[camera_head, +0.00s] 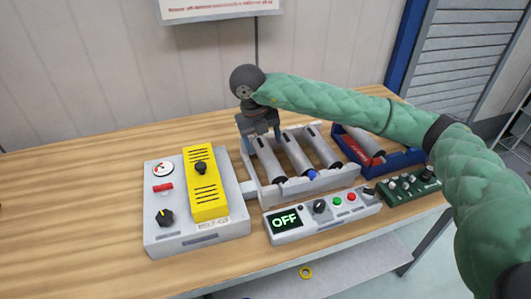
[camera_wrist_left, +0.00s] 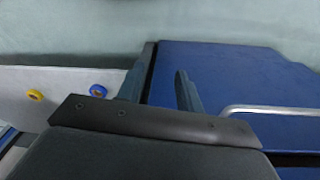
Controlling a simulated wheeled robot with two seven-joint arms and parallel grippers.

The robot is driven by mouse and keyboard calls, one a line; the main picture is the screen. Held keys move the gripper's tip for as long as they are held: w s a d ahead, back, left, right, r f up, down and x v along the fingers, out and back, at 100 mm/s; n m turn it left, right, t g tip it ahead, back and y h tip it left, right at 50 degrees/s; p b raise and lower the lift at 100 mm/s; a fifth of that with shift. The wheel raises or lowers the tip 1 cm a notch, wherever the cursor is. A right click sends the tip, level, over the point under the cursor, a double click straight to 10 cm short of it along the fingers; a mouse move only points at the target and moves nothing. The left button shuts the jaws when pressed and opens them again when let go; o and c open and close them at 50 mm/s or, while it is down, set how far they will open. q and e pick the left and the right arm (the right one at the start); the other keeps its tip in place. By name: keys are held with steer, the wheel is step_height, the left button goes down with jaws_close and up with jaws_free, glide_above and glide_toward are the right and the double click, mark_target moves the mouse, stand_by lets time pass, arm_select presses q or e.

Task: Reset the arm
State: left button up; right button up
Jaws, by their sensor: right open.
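My right arm, in a green quilted sleeve, reaches in from the right in the head view. Its gripper (camera_head: 260,136) points down at the back of a grey tray (camera_head: 308,186), over the far end of the leftmost grey cylinder (camera_head: 269,158). The jaws are apart; I cannot tell whether they touch the cylinder. My left arm is not in the head view. In the left wrist view, my left gripper's fingers (camera_wrist_left: 166,75) stand apart with nothing visible between them. Behind them are a blue panel (camera_wrist_left: 240,85) and a grey-green surface.
Two more cylinders lie in the grey tray. A device with a yellow block (camera_head: 205,184) stands left. A control box reading OFF (camera_head: 322,215) sits in front. A blue bin (camera_head: 401,161) and green box (camera_head: 409,185) are right. The table's left side is clear.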

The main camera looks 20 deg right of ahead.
steer(key=shift+a+r, duration=0.15)
steer(key=shift+r, duration=0.65)
